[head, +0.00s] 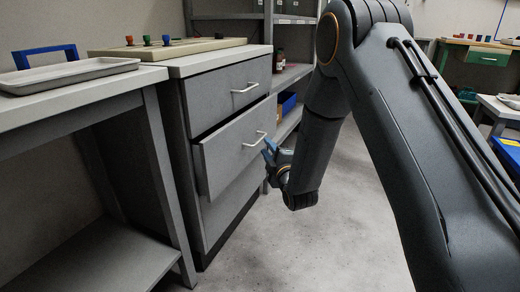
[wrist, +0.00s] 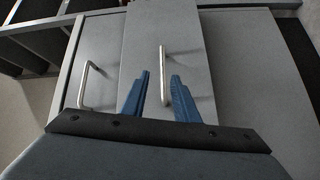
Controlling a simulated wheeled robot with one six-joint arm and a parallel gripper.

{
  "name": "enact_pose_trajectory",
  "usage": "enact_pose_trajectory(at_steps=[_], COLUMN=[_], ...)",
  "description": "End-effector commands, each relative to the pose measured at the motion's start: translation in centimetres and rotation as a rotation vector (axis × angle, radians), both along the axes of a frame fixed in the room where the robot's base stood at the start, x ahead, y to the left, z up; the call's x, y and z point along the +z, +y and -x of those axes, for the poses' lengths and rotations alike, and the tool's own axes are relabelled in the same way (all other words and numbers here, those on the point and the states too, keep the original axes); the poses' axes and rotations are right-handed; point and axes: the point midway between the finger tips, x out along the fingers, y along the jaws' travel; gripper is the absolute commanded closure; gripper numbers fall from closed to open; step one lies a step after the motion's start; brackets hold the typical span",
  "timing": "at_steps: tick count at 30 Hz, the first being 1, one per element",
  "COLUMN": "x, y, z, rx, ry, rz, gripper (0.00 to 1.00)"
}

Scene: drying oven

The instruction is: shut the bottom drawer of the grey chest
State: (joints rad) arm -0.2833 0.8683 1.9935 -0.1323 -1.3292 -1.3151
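The grey chest (head: 222,68) stands left of centre in the head view. Its lower drawer with a handle (head: 222,158) is pulled out, its front standing proud of the chest; it also shows in the wrist view (wrist: 145,30). The bar handle (head: 254,140) of this drawer appears between my fingertips in the wrist view (wrist: 163,60). The top drawer (head: 220,97) looks shut. My gripper (head: 269,151) has blue fingers, spread apart and empty, close in front of the handle. I cannot tell whether the fingertips reach around the bar.
A plain panel (head: 228,210) without a visible handle lies below the open drawer. A grey table (head: 90,98) with a tray (head: 66,74) stands left of the chest. Shelves (head: 290,77) stand behind it on the right. The floor (head: 290,245) in front is clear.

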Motion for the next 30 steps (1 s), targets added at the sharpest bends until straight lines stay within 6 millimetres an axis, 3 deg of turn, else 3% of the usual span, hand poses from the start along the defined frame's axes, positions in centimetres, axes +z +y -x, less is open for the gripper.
enact_pose_trajectory(at_steps=[1,5,10,21,30], x=[-1.0,-1.5,-1.3,-0.6,-0.3], y=[0.1,0.3,0.9,3.0,3.5], z=[-0.2,-0.3,-1.4,-6.2,-7.2], rx=[0.003,0.007,0.009,0.010,0.009], ry=[-0.039,-0.110,-0.132,-0.128,-0.126], rz=[0.011,0.027,0.031,0.031,0.031], gripper=[0.73,0.73,0.73,0.73,0.73])
